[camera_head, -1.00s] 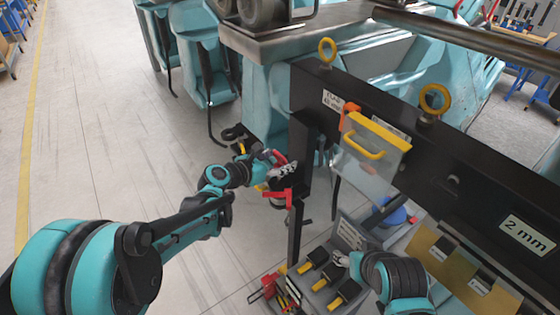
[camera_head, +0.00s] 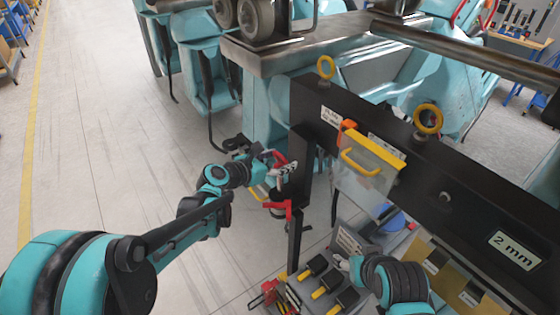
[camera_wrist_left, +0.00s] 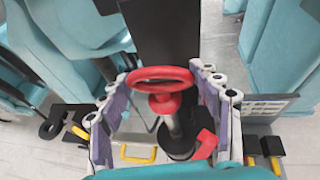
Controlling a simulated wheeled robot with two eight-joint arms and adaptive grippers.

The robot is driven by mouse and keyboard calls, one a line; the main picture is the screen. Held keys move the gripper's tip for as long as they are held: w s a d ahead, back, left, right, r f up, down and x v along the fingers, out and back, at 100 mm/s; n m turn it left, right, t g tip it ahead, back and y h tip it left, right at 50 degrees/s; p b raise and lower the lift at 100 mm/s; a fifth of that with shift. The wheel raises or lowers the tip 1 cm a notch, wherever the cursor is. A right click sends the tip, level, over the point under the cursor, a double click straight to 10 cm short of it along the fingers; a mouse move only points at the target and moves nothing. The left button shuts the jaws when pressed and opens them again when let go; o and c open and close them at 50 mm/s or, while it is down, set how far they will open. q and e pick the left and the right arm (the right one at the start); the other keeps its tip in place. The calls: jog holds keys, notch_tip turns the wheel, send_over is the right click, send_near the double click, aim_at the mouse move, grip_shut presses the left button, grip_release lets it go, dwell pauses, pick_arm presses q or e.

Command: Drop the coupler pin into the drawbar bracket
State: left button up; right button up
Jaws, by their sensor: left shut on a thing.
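My left gripper (camera_head: 284,174) is shut on the coupler pin, beside the black upright post. In the left wrist view the pin's red ring handle (camera_wrist_left: 162,80) sits between the two fingers, with a silver shaft running down below it. The drawbar bracket (camera_wrist_left: 180,140) shows there as a dark round collar with a red tab, under the shaft. In the head view the bracket's red part (camera_head: 277,208) lies just below the gripper. I cannot tell whether the pin's tip is inside the collar. My right gripper (camera_head: 346,264) is near the black blocks at lower right; its fingers are too small to read.
The black crossbeam (camera_head: 450,180) with yellow lifting eyes runs to the right of the post. A clear yellow-edged box (camera_head: 365,170) hangs on it. Black blocks with yellow parts (camera_head: 325,285) stand below. Open floor (camera_head: 110,150) lies to the left.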

aim_at(278, 188)
dwell(0.7)
pick_arm(q)
jog(key=shift+f+b, duration=5.2)
jog(key=shift+f, duration=0.85)
jog(key=o, duration=1.6)
